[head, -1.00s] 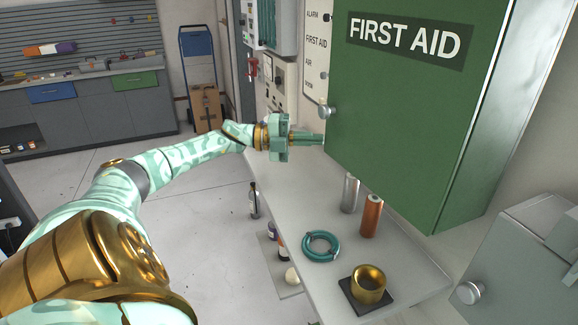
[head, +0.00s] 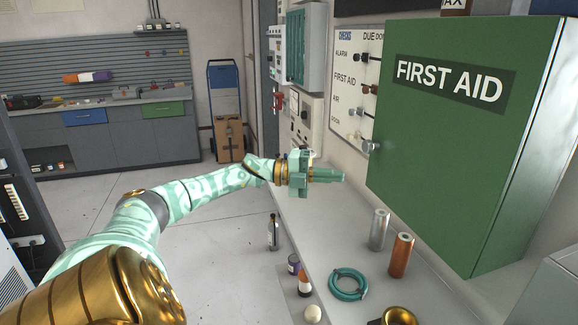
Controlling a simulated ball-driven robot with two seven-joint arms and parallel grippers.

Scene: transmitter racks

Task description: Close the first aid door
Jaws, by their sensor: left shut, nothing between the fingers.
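The first aid door (head: 440,150) is the green front of a wall cabinet at the right, lettered FIRST AID. My left gripper (head: 342,175) is shut and empty, pointing right, just left of the door's left edge and a little below the knob. I see no contact with the door.
A panel with knobs (head: 352,85) is on the wall behind. Open floor lies left.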

